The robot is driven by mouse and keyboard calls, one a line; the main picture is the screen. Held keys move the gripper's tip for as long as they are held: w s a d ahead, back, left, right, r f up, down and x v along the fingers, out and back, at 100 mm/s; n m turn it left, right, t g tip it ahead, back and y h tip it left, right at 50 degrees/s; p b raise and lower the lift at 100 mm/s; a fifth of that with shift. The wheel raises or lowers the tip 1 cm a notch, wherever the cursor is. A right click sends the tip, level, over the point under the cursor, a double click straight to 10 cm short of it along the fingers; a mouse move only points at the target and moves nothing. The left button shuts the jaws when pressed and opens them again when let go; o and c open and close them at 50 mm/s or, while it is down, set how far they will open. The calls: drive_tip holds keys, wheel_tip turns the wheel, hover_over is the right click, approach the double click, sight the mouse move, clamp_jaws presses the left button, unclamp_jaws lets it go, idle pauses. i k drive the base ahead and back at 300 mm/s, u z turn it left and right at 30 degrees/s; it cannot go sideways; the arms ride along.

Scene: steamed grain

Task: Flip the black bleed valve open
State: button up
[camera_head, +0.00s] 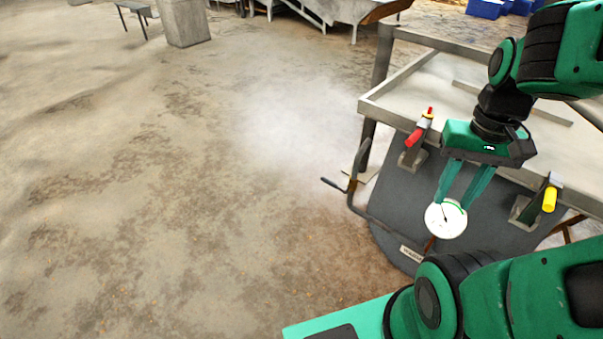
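A small black lever (333,184), which looks like the bleed valve's handle, sticks out to the left from a bent pipe at the left side of the dark round vessel door (385,205). My gripper (453,205) points down in front of the door, to the right of the lever and well apart from it. Its two green fingers are spread with a gap between them. The fingertips overlap the upper edge of a white round gauge (446,221) in the picture; I cannot tell whether they touch it. Nothing shows held between the fingers.
A red-handled clamp (414,138) and a yellow-handled clamp (549,199) sit at the door's edges. A metal-framed table top (400,85) is above the door. Pale steam (290,130) hangs left of the pipe. The floor (150,200) at left is clear.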

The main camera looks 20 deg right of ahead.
sight(326, 180)
drive_tip(key=z, duration=0.1)
drive_tip(key=i, duration=1.15)
drive_tip(key=z, duration=0.7)
drive_tip(key=k, duration=1.3)
drive_tip(key=u, duration=0.65)
drive_tip(key=i, duration=1)
